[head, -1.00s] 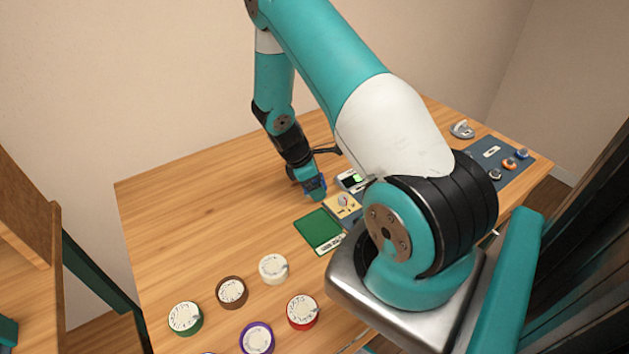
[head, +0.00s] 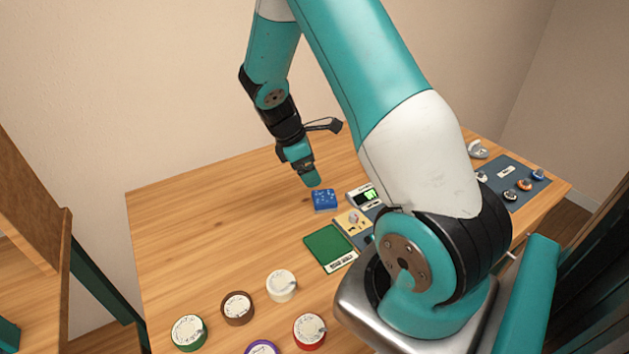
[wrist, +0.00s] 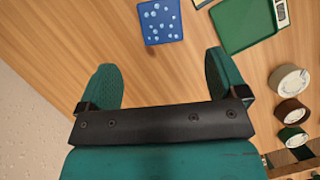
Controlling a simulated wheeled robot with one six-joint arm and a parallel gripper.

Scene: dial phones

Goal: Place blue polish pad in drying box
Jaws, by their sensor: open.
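A green tray (head: 325,248) with a white label lies in front. Beside it are a yellow square (head: 352,222) and a device with a green screen (head: 368,194). Several round dials (head: 237,307) stand at front. A dark mat (head: 525,172) lies right. Table left is clear.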

